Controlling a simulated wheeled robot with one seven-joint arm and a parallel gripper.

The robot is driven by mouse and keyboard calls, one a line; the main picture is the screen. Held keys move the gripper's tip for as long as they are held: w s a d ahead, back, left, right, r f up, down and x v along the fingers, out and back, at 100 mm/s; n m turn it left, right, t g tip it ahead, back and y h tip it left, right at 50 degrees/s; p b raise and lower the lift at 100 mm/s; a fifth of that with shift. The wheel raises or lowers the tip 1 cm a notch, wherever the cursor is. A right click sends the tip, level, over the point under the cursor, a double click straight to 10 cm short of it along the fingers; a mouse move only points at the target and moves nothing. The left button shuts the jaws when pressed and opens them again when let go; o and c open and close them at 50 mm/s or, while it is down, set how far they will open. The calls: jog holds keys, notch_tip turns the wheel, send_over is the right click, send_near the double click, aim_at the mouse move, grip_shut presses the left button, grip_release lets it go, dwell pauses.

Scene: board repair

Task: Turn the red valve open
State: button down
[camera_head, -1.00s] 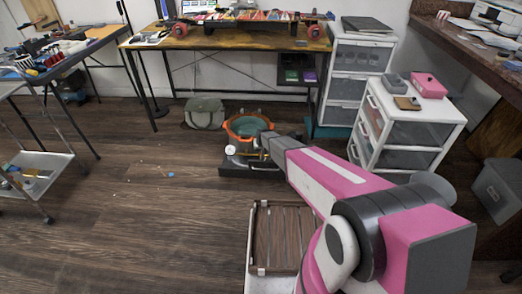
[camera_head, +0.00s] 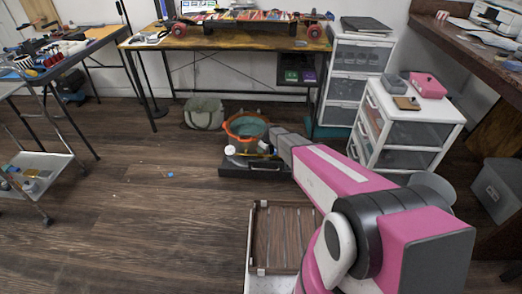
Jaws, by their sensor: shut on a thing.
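My gripper (camera_head: 272,146) is at the far end of my pink and grey arm, low over the right part of a black base (camera_head: 238,170) on the floor. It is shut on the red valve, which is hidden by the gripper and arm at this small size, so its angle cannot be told. A white round part (camera_head: 230,150) and some yellowish piping show on the base left of my gripper. An orange tub (camera_head: 234,136) with a teal inside stands just behind the base.
A greenish bag (camera_head: 204,113) lies left of the tub, under the wooden workbench (camera_head: 225,38). White drawer units (camera_head: 408,130) stand to the right. A brown slatted crate (camera_head: 256,236) is nearer, left of my arm. The floor at left is mostly clear.

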jog(key=shift+w+n+g, duration=0.1)
jog(key=shift+n+g, duration=0.7)
jog(key=shift+n, duration=1.1)
jog(key=c, duration=1)
grip_release()
jog(key=shift+c, duration=0.2)
jog(key=v, duration=1)
jog(key=shift+d+r, duration=0.3)
jog(key=shift+r, duration=0.05)
